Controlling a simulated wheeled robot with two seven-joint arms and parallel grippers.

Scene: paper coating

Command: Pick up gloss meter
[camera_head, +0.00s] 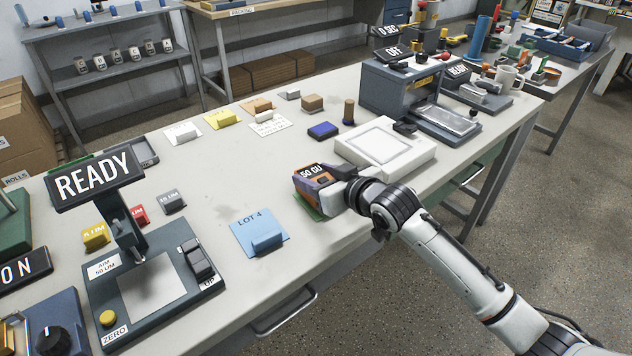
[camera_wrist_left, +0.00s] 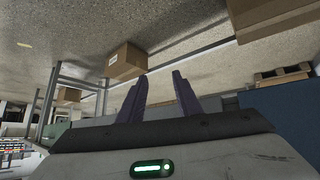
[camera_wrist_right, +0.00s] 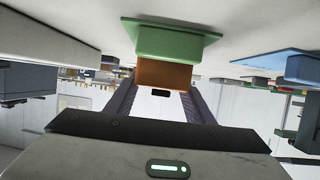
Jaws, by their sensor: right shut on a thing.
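The gloss meter (camera_head: 306,186) is a small orange and dark block with a "50 GU" display. It is at the table's near edge in the head view, over a green card (camera_head: 309,208). My right gripper (camera_head: 328,182) is shut on it from the right. In the right wrist view, the meter's orange body (camera_wrist_right: 164,74) is between the fingers, with a green block (camera_wrist_right: 170,42) and card above it in the inverted picture. I cannot tell if the meter touches the card. My left gripper (camera_wrist_left: 160,78) is open and empty, pointing over the floor; it is outside the head view.
A white flat device (camera_head: 385,145) stands just behind my right gripper. A blue "LOT 4" card with its block (camera_head: 265,240) lies to the left. The "READY" gauge (camera_head: 152,285) stands further left.

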